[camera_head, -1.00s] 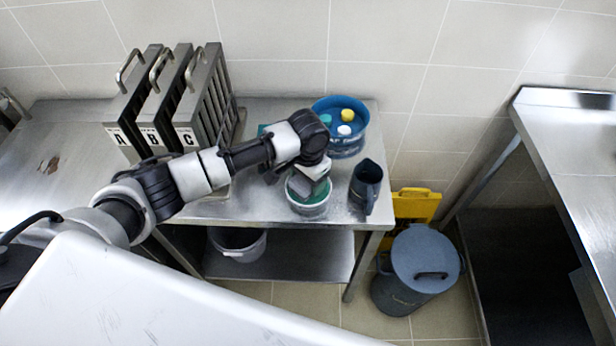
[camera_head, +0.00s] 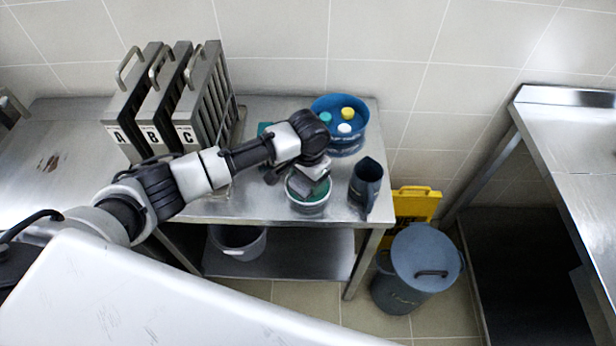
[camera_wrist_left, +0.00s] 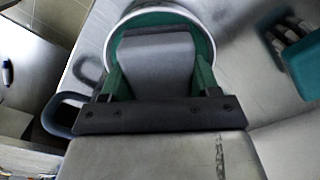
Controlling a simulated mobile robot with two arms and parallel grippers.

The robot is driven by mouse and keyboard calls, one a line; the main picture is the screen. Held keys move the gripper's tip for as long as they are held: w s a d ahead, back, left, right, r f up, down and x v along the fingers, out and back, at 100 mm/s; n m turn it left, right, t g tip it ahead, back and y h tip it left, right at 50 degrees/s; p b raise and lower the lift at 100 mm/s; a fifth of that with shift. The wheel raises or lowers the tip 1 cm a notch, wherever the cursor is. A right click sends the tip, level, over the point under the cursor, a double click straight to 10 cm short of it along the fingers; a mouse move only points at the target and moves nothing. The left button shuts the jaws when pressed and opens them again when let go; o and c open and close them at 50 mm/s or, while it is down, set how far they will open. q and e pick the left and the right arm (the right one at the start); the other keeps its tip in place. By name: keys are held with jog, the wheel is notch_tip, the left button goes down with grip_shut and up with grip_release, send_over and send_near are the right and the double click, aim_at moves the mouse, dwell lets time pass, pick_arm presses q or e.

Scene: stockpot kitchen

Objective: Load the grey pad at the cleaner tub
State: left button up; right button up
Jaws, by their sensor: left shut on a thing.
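The grey pad (camera_wrist_left: 157,60) is held in my left gripper (camera_wrist_left: 160,82), whose two green fingers close on its sides in the left wrist view. In the head view my left gripper (camera_head: 305,182) is over the cleaner tub (camera_head: 308,207), a small white-rimmed tub with green inside. The tub's rim (camera_wrist_left: 212,30) surrounds the pad in the wrist view. The pad's lower end is over or in the tub; I cannot tell whether it touches the green contents. My right gripper is not in view.
A dark jug (camera_head: 366,187) stands just right of the tub. A blue basin (camera_head: 347,142) with coloured lids or bottles is behind. Racks lettered A, B and C (camera_head: 195,105) stand left. A lidded bin (camera_head: 418,268) and yellow sign (camera_head: 415,202) are on the floor.

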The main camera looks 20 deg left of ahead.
pick_arm(q)
jog(key=shift+f+p, duration=0.1)
jog(key=shift+p, duration=0.3)
dwell(1.4)
notch_tip(320, 180, up, 7)
jog(key=p, duration=0.8)
dwell(0.8)
